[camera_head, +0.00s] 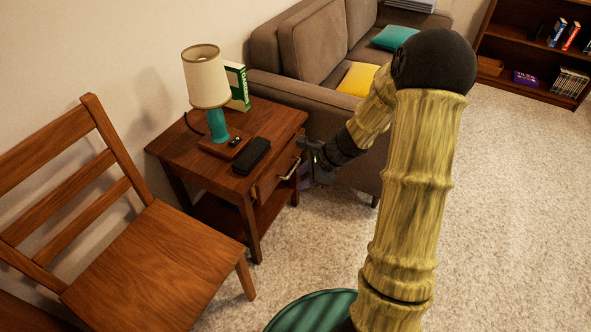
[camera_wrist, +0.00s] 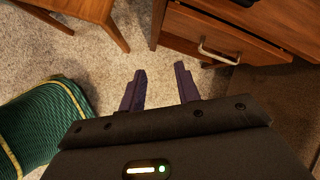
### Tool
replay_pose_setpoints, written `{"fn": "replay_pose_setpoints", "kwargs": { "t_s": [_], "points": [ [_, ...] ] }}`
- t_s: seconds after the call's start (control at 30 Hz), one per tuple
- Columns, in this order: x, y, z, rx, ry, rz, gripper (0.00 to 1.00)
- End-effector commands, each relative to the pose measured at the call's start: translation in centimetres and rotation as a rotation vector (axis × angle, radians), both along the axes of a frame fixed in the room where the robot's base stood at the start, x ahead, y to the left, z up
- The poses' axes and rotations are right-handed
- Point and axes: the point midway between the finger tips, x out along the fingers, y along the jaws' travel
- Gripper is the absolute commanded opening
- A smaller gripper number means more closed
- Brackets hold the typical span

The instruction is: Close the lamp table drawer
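The lamp table (camera_head: 185,155) is brown wood and stands between the chair and the sofa. Its drawer (camera_head: 268,186) faces my arm and has a pale metal bar handle (camera_head: 290,169). In the wrist view, the drawer front (camera_wrist: 250,42) and its handle (camera_wrist: 218,56) show at upper right. I cannot tell exactly how far the drawer stands out. My gripper (camera_wrist: 160,72) has two dark purple fingers spread apart with carpet between them. It is open, empty and apart from the handle, which lies beyond and right of the fingertips in the wrist view. In the head view, my wrist partly hides the fingers.
A lamp (camera_head: 207,85), a green book (camera_head: 238,86), a black case (camera_head: 252,155) and a small tray (camera_head: 213,147) are on the tabletop. A wooden chair (camera_head: 150,265) stands left, and a brown sofa (camera_head: 300,95) behind. Carpet on the right (camera_head: 510,220) is clear.

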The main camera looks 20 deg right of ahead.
Motion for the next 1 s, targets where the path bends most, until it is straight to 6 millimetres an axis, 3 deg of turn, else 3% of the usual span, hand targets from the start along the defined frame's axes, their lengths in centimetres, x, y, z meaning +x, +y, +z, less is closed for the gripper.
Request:
{"fn": "replay_pose_setpoints", "kwargs": {
  "t_s": [0.03, 0.2, 0.4, 0.53, 0.7, 1.0],
  "points": [
    [-1.6, 1.1, 1.0, -0.088, -0.03, 0.14, 0.33],
    [-7.1, 2.7, 3.5, -0.363, -0.125, 0.622, 0.33],
    [-12.9, 3.2, 6.5, -0.64, -0.247, 1.175, 0.33],
    [-15.5, 3.1, 7.9, -0.768, -0.314, 1.458, 0.33],
    [-16.9, 3.1, 8.5, -0.839, -0.352, 1.624, 0.33],
    [-16.9, 3.0, 8.5, -0.841, -0.353, 1.632, 0.33]
  ]
}}
